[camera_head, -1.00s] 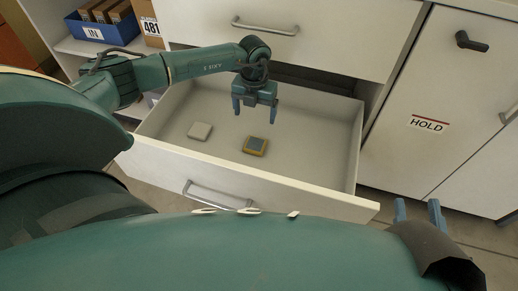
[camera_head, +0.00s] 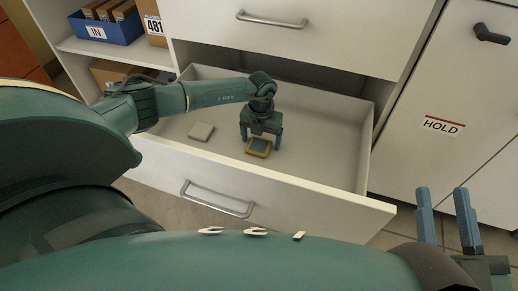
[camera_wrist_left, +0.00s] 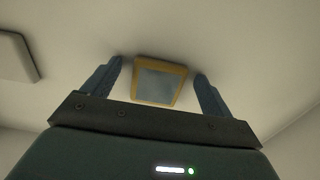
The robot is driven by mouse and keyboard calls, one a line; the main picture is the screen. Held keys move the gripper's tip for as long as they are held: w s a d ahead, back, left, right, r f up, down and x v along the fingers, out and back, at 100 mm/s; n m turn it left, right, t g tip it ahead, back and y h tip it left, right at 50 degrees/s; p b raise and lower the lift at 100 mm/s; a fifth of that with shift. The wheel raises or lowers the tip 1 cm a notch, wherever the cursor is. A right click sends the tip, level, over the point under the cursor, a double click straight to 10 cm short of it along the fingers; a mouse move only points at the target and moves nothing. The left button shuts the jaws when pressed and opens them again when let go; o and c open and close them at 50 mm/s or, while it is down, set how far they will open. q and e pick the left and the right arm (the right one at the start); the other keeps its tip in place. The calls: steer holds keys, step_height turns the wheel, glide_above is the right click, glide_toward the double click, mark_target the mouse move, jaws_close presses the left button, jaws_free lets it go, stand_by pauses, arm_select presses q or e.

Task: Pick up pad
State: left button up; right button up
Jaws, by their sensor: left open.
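A small yellow pad with a grey-blue top (camera_head: 258,147) lies in the open drawer. It also shows in the left wrist view (camera_wrist_left: 158,82), between the tips of my left gripper. My left gripper (camera_head: 260,140) is open and points down over the pad, with one finger to each side of it. In the left wrist view both blue fingers (camera_wrist_left: 160,85) stand apart from the pad's edges. A second, pale white pad (camera_head: 201,131) lies to the left in the same drawer. My right gripper (camera_head: 450,220) is at the lower right, its two blue fingers apart, with nothing between them.
The open drawer (camera_head: 265,196) has raised walls around the pads, and its floor is otherwise bare. A closed drawer (camera_head: 290,30) is above. A cabinet door labelled HOLD (camera_head: 430,160) is at right. A blue IN bin (camera_head: 106,28) stands on the left shelf.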

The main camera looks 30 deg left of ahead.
arm_select(q)
steer(key=shift+r, duration=0.1)
steer(key=c, duration=1)
arm_select(e)
steer(key=shift+f, duration=0.3)
arm_select(q)
steer(key=shift+r, duration=0.1)
steer(key=shift+c, duration=0.2)
